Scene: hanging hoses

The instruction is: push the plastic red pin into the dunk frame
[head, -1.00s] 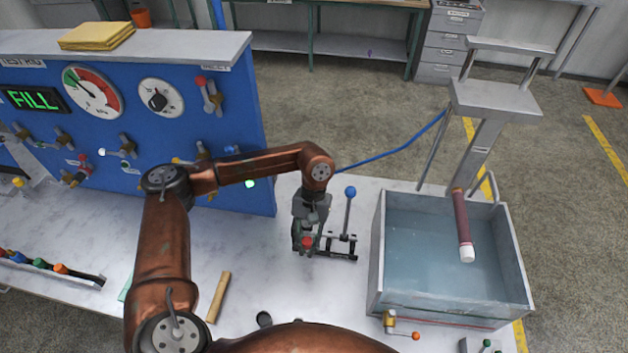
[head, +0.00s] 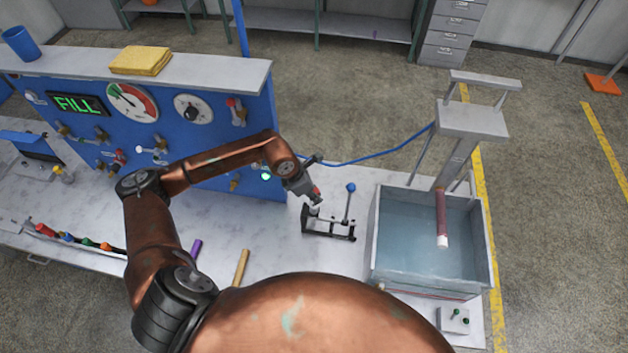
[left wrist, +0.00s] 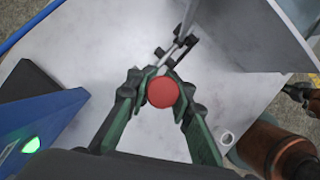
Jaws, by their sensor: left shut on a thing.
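My left gripper (head: 314,197) is shut on the red pin (head: 317,191), above and beside a small black lever fixture on the bench. In the left wrist view the pin's round red end (left wrist: 162,92) shows between the green fingers (left wrist: 158,84); the rest of it is hidden. The grey dunk frame (head: 471,121) stands over the water tank (head: 482,240) at the right, apart from the gripper. A dark red hose (head: 441,213) with a pale end hangs from the frame over the water.
The fixture's blue-knobbed lever (head: 350,188) stands upright between gripper and tank. A blue panel (head: 225,150) with gauges and valves rises at the left. A small button box (head: 454,320) sits in front of the tank.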

